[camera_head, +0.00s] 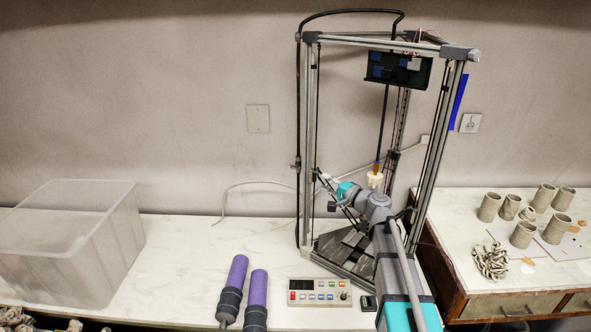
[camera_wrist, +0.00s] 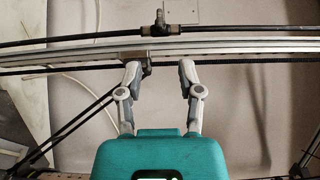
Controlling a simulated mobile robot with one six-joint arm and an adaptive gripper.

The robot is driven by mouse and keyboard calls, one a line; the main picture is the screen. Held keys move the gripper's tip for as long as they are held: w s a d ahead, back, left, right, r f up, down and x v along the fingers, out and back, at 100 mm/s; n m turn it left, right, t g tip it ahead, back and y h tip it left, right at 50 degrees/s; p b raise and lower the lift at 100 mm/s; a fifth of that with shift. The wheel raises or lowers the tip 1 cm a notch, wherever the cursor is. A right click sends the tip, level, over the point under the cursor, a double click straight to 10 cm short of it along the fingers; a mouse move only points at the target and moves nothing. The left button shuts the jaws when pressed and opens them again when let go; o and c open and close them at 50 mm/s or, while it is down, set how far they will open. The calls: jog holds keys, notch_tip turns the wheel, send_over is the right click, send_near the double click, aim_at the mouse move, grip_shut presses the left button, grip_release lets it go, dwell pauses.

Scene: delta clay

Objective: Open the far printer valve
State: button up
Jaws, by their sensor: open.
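The delta clay printer (camera_head: 309,130) stands on the white counter against the wall. A small dark valve (camera_head: 296,165) sits on the black pipe along its left post. In the wrist view a black T-shaped valve (camera_wrist: 160,22) sits on a black pipe near the top edge. My gripper (camera_wrist: 160,68) is open and empty, its fingertips pointing toward this valve, apart from it in the picture. The silver post crosses between the fingertips and the valve. In the head view my gripper (camera_head: 323,179) is inside the printer frame, near the left post; its fingers are small there.
Diagonal black rods (camera_wrist: 75,133) pass left of my gripper. A control box (camera_head: 320,293) and two purple cylinders (camera_head: 236,272) lie in front of the printer. A clear bin (camera_head: 75,245) stands left. Clay cups (camera_head: 523,234) stand on the right-hand table.

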aim_at(298, 169)
jog(key=shift+a, duration=0.1)
jog(key=x, duration=1.3)
jog(key=shift+w+a, duration=0.25)
grip_shut()
